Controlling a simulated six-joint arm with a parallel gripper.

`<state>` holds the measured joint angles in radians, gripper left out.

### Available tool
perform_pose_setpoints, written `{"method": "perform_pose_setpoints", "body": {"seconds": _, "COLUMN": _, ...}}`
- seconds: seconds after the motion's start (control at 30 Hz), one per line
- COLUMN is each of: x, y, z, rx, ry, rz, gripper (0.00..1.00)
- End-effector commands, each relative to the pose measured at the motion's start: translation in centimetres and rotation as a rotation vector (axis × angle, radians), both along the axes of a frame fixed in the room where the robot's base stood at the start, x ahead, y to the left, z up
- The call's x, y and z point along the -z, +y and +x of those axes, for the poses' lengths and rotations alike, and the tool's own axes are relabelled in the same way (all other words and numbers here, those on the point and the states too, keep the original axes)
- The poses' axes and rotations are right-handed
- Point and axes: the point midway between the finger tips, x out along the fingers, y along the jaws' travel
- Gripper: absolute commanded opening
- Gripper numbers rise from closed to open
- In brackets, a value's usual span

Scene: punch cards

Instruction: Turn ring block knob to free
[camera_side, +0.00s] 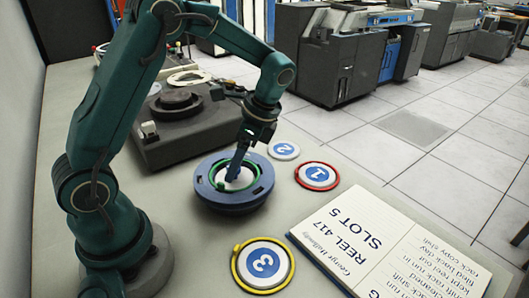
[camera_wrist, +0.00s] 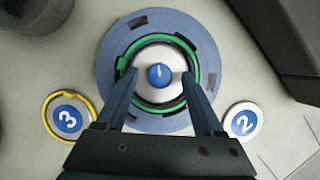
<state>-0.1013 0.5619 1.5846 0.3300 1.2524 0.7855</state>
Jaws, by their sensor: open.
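The ring block (camera_side: 232,200) is a round blue block on the table, with a green ring (camera_side: 216,167) lying on its top around a pale hub. In the wrist view the block (camera_wrist: 215,50) shows from above, and the green ring (camera_wrist: 124,63) circles the hub. The blue knob (camera_wrist: 160,76) sits at the hub's middle with a short white mark pointing up in that view. My gripper (camera_side: 234,178) is over the block. In the wrist view my open gripper (camera_wrist: 160,72) has one finger each side of the knob, with clear space between. The fingers hide parts of the ring.
Disc 3 (camera_side: 263,264) with a yellow ring, disc 1 (camera_side: 317,176) with a red ring and plain disc 2 (camera_side: 284,150) lie around the block. An open notebook (camera_side: 385,240) lies at the right. A dark reel machine (camera_side: 190,130) stands behind.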

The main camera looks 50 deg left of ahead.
Motion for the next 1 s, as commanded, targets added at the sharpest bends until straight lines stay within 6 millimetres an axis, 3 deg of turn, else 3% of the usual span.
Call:
{"method": "perform_pose_setpoints", "body": {"seconds": 0.07, "x": -0.02, "y": -0.01, "z": 0.01, "rx": 0.0, "ry": 0.0, "rz": 0.0, "gripper": 0.69}}
{"method": "perform_pose_setpoints", "body": {"seconds": 0.2, "x": -0.04, "y": -0.01, "z": 0.01, "rx": 0.0, "ry": 0.0, "rz": 0.0, "gripper": 0.19}}
{"method": "perform_pose_setpoints", "body": {"seconds": 0.27, "x": -0.03, "y": -0.02, "z": 0.02, "rx": 0.0, "ry": 0.0, "rz": 0.0, "gripper": 0.0}}
{"method": "perform_pose_setpoints", "body": {"seconds": 0.67, "x": -0.07, "y": 0.0, "z": 0.06, "rx": -0.06, "ry": 0.001, "rz": -0.002, "gripper": 0.0}}
{"method": "perform_pose_setpoints", "body": {"seconds": 1.0, "x": -0.08, "y": 0.22, "z": 0.22, "rx": -0.312, "ry": 0.002, "rz": -0.003, "gripper": 0.0}}
